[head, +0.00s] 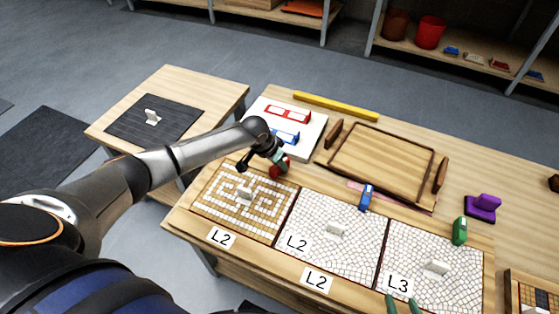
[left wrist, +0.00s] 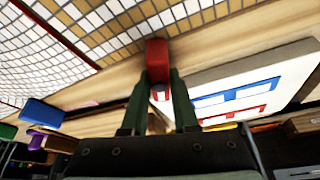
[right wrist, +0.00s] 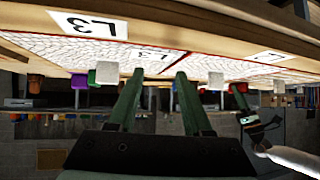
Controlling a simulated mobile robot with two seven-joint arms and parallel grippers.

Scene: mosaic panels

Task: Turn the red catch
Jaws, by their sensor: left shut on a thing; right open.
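The red catch (head: 279,169) sits on the wooden table just beyond the back edge of the left mosaic panel (head: 209,193). My left gripper (head: 273,159) is at the catch and partly covers it in the head view. In the left wrist view the red catch (left wrist: 157,58) stands between the fingertips of my left gripper (left wrist: 160,82), which is shut on it. My right gripper (head: 404,302) is open and empty at the front of the right panel (head: 405,242). The right wrist view shows its two fingers (right wrist: 155,80) apart.
A blue catch (head: 366,197) and a green catch (head: 460,231) stand behind the other panels. Behind lie a wooden tray (head: 383,125), a white board (head: 262,112) with red and blue frames, and a yellow bar (head: 335,106). A purple block (head: 482,208) stands right.

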